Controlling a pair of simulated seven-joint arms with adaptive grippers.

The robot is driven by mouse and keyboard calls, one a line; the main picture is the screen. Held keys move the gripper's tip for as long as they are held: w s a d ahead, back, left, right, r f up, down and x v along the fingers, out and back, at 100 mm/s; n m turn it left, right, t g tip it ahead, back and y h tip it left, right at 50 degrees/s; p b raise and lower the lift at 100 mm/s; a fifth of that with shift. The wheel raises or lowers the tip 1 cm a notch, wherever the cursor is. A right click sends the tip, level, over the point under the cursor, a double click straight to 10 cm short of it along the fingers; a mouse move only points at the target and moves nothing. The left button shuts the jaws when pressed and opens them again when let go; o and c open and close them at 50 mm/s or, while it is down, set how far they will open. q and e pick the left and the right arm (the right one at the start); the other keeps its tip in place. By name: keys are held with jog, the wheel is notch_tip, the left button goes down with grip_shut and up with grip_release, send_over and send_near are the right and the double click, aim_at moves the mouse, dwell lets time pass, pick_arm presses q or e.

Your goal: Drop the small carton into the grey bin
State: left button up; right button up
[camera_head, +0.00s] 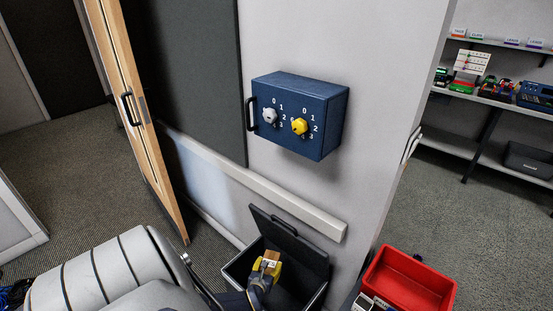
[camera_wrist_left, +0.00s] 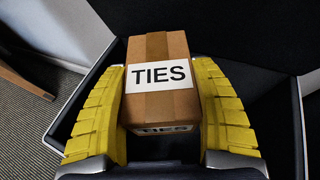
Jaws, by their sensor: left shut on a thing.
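The small carton (camera_wrist_left: 158,100) is brown cardboard with a white label reading TIES. My left gripper (camera_wrist_left: 163,95) has its yellow fingers shut on the carton's two sides. In the head view the carton (camera_head: 270,257) and my left gripper (camera_head: 266,266) are over the opening of the grey bin (camera_head: 238,271). The bin has a dark inside and its dark lid (camera_head: 290,238) stands open at the back. The bin's rim (camera_wrist_left: 68,116) surrounds the carton in the left wrist view. The carton's height above the bin floor is hard to tell. My right gripper is not in view.
A red tray (camera_head: 410,278) stands right of the bin. A blue box with two knobs (camera_head: 300,115) is on the wall above. A wooden door (camera_head: 140,110) stands at the left. Shelves (camera_head: 490,95) with goods are at the far right.

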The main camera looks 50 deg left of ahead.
pick_arm(q)
jog(key=shift+f, duration=0.8)
jog(key=o, duration=1.3)
jog(key=shift+v, duration=6)
jog(key=shift+f, duration=0.1)
